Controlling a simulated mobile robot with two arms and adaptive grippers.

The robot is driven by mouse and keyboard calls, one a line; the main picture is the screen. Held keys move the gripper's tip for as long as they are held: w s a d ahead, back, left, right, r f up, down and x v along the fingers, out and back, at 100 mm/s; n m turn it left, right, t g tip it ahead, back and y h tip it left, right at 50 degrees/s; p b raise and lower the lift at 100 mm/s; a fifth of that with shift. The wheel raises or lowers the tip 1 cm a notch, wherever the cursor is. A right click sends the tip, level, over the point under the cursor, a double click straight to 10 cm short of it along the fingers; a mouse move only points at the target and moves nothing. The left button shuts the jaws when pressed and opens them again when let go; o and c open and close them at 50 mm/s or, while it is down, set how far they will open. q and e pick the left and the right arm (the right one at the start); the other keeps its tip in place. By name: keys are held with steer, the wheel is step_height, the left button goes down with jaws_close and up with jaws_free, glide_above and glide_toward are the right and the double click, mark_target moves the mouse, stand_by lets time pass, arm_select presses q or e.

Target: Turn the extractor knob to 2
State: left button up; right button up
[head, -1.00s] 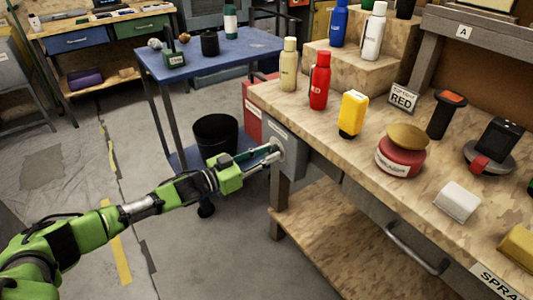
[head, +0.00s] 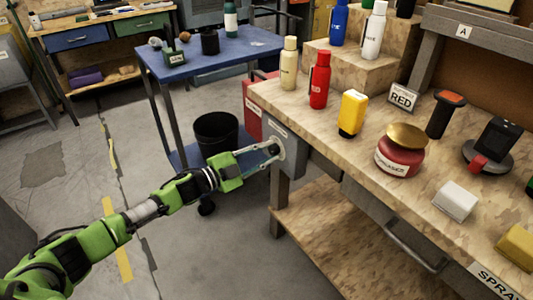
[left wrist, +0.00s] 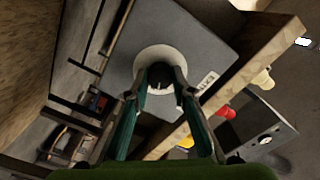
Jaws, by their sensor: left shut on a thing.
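The extractor knob (left wrist: 160,76) is a dark piece in the middle of a pale round dial (left wrist: 141,58) on a grey box (left wrist: 196,30), seen in the left wrist view. In the head view the grey box (head: 290,160) is fixed at the left end of the workbench. My left gripper (left wrist: 160,84) is shut on the knob, one finger on each side. In the head view the left gripper (head: 273,151) reaches the box face from the left and its fingertips hide the knob. The number that the knob points to cannot be read. My right gripper is not in view.
The wooden workbench (head: 330,135) holds bottles, a yellow container (head: 352,113) and a red tin (head: 398,158). A blue table (head: 225,60) and a black bin (head: 215,133) stand behind my left arm. The floor in front is clear.

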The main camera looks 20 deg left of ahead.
arm_select(q)
steer(key=shift+m, duration=1.4)
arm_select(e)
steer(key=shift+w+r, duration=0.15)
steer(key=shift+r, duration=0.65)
arm_select(q)
steer(key=o, duration=1.1)
steer(key=shift+o, duration=0.2)
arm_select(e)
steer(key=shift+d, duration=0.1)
arm_select(q)
steer(key=v, duration=1.2)
